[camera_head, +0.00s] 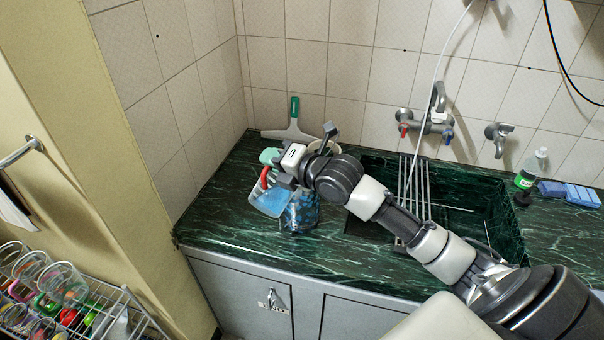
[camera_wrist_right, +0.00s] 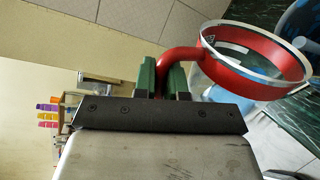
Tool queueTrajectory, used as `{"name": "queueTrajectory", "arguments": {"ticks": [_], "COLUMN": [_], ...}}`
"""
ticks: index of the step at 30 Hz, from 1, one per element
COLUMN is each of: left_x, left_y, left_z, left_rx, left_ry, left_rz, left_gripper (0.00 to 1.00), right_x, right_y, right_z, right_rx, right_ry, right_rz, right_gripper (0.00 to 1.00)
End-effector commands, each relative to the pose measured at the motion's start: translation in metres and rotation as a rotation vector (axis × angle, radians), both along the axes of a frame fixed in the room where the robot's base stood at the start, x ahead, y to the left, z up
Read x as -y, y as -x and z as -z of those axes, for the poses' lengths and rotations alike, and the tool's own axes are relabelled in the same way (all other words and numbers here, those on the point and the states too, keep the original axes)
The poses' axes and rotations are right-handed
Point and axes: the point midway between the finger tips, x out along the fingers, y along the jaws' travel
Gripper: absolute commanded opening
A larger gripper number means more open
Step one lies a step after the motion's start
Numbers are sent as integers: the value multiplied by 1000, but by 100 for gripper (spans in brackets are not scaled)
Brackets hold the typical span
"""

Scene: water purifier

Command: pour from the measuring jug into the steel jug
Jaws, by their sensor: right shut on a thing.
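The measuring jug (camera_head: 269,201) is clear with a red handle and holds something blue. It is tilted over the left side of the counter. My right gripper (camera_head: 272,172) is shut on its red handle. In the right wrist view the fingers (camera_wrist_right: 168,80) close around the handle, and the red rim of the measuring jug (camera_wrist_right: 262,72) shows beside them. My left gripper is not in view.
A green-handled squeegee (camera_head: 293,125) leans at the back wall. A sink with a rack (camera_head: 415,188) lies to the right. A green bottle (camera_head: 529,172) and blue sponges (camera_head: 582,195) stand at the far right. The dark green counter (camera_head: 215,215) is clear at the left front.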

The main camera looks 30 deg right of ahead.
Motion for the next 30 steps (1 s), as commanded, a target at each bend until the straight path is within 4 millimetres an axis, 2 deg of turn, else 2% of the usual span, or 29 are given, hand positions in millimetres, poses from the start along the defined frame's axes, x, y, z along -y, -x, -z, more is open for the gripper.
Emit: {"name": "queueTrajectory", "arguments": {"ticks": [13, 30], "left_x": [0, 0], "left_y": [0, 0], "left_z": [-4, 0], "left_rx": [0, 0], "left_ry": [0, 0], "left_rz": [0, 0], "left_gripper": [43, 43], "right_x": [6, 23], "right_y": [-3, -11], "right_z": [-6, -12], "right_rx": [-22, -59], "right_ry": [-50, -127], "right_rz": [0, 0], "right_gripper": [0, 0]}}
